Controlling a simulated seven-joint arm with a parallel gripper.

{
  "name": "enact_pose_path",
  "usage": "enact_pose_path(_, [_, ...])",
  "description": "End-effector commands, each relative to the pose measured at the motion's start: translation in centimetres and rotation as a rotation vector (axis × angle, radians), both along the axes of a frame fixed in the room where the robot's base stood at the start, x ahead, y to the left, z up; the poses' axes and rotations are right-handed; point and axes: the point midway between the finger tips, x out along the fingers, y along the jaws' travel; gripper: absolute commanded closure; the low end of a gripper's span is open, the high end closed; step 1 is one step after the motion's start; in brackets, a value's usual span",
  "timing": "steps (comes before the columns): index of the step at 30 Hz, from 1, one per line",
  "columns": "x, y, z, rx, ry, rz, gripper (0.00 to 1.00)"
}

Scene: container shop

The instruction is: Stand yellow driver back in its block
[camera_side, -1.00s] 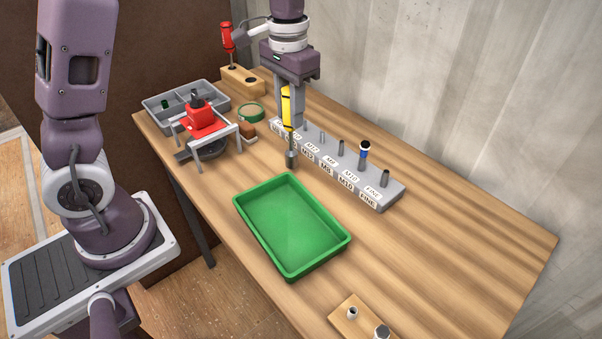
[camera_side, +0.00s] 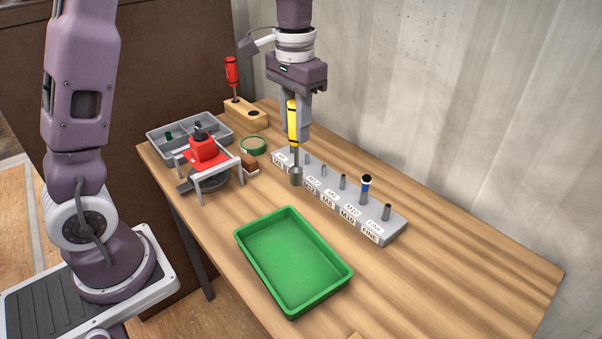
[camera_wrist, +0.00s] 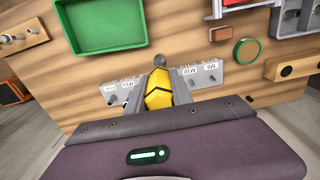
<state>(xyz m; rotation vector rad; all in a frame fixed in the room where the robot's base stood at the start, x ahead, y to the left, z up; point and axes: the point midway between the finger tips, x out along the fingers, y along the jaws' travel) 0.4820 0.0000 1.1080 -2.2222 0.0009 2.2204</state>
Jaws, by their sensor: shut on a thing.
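The yellow driver (camera_side: 293,122) is upright in my gripper (camera_side: 293,125), which is shut on its handle. Its shaft ends in a wide grey socket (camera_side: 296,177), which shows in front of the left part of the labelled rack; I cannot tell the exact gap above the table. In the wrist view the yellow handle (camera_wrist: 160,90) sits between my fingers. The wooden block (camera_side: 250,115) stands at the back left of the table. A red driver (camera_side: 232,72) stands in it, and a hole beside that driver is empty. The block also shows in the wrist view (camera_wrist: 305,63).
The grey labelled rack (camera_side: 392,229) holds several pegs, one with a blue band (camera_side: 366,183). A green tray (camera_side: 340,279) lies in front.

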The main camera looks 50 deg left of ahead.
Motion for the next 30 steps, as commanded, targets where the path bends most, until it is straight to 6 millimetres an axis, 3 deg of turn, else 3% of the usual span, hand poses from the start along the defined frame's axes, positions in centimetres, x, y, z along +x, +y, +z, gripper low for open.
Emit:
enact_pose_path(9, [0.0, 0.0, -5.7, 0.0, 0.002, 0.0, 1.0])
enact_pose_path(20, [0.0, 0.0, -6.3, 0.0, -0.001, 0.0, 1.0])
enact_pose_path(21, [0.0, 0.0, -6.3, 0.0, -0.002, 0.0, 0.69])
enact_pose_path(24, [0.0, 0.0, -6.3, 0.0, -0.002, 0.0, 0.51])
enact_pose_path(30, [0.0, 0.0, -6.3, 0.0, -0.001, 0.0, 0.51])
